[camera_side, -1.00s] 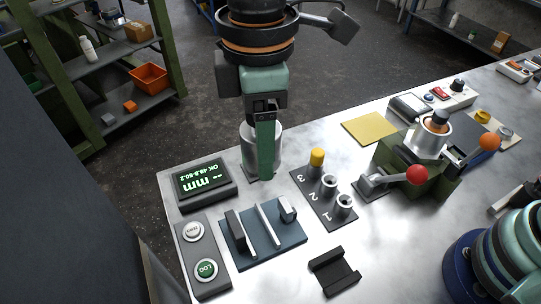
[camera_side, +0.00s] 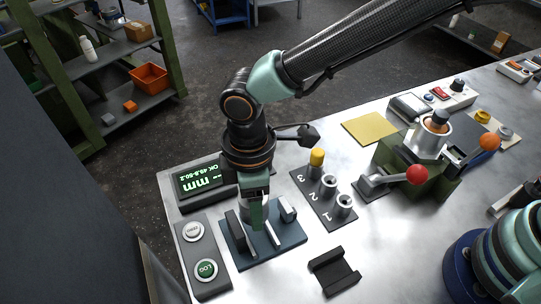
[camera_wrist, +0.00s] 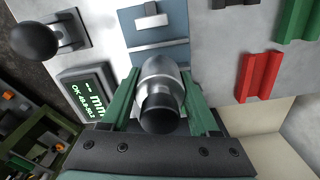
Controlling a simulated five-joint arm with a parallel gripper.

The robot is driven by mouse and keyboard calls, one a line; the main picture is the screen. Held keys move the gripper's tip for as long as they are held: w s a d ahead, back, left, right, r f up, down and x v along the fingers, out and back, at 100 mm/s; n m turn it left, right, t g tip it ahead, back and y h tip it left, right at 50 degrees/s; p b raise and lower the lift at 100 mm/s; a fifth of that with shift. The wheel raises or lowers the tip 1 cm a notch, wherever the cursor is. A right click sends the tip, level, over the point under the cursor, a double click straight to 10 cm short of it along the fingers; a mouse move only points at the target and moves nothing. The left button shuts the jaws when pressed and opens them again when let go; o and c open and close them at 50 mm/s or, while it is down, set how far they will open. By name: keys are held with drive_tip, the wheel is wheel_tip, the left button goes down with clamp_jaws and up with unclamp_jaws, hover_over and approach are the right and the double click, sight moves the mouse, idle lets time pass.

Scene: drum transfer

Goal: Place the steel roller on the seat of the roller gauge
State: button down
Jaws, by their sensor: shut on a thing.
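The steel roller (camera_wrist: 160,75) is a shiny grey cylinder held between the green fingers of my gripper (camera_wrist: 158,100) in the wrist view. In the side view my gripper (camera_side: 257,215) is over the roller gauge, a blue-grey plate (camera_side: 285,243) with upright pieces on it; the fingers largely hide the roller. The gauge also shows in the wrist view (camera_wrist: 176,22), just beyond the roller's far end. My gripper is shut on the roller. Whether the roller touches the gauge's seat is hidden by the fingers.
A lit display (camera_side: 200,180) stands behind and left of the gauge, and a two-button box (camera_side: 203,258) at its left. A numbered block with posts (camera_side: 328,195) is to the right. A black cradle (camera_side: 334,272) lies at the front right, with bare metal table around it.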

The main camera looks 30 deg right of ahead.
drive_tip(key=shift+f, duration=2.4)
drive_tip(key=shift+f, duration=0.1)
drive_tip(key=shift+c, duration=0.7)
unclamp_jaws()
